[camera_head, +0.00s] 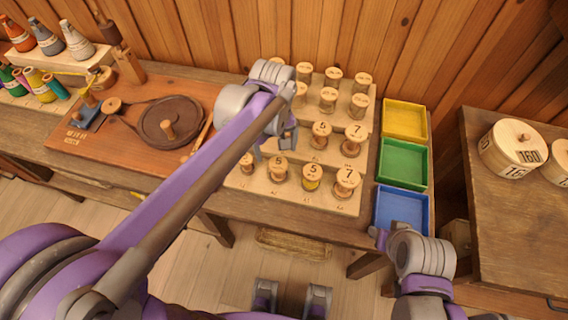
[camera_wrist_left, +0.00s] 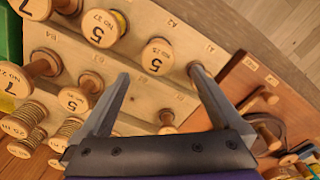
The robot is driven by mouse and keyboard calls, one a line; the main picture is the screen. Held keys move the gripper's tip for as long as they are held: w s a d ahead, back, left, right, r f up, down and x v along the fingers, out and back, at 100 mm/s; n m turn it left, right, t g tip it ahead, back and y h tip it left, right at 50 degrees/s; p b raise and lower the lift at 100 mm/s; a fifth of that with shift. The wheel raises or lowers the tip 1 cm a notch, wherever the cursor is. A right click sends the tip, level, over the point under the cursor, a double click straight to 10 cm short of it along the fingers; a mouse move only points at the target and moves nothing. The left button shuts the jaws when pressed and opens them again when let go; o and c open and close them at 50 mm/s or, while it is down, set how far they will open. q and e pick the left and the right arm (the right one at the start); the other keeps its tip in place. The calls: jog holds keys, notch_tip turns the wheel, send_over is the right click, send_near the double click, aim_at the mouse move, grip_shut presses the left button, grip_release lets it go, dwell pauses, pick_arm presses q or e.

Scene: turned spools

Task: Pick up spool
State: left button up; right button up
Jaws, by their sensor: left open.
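Wooden spools with numbered tops stand in rows on a stepped rack (camera_head: 232,181). Its front row holds a spool marked 7 (camera_head: 346,182) and two marked 5 (camera_head: 312,176) (camera_head: 279,168). Nothing is held. My right gripper (camera_head: 379,238) is near the blue tray, its jaws unclear.
Yellow (camera_head: 404,119), green (camera_head: 403,161) and blue (camera_head: 402,208) trays line the bench right of the rack. A board with a dark wheel (camera_head: 170,122) lies to the left. Thread cones (camera_head: 78,42) stand farther left. A side table (camera_head: 515,215) bears a round box marked 160 (camera_head: 516,146).

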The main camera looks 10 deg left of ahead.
aim_at(278, 164)
pick_arm(q)
notch_tip(278, 164, down, 5)
jog(key=shift+s+d+r, duration=0.1)
jog(key=shift+d, duration=0.05)
jog(key=shift+f+b, duration=0.4)
jog(key=shift+f, duration=2.5)
jog(key=c, duration=1.4)
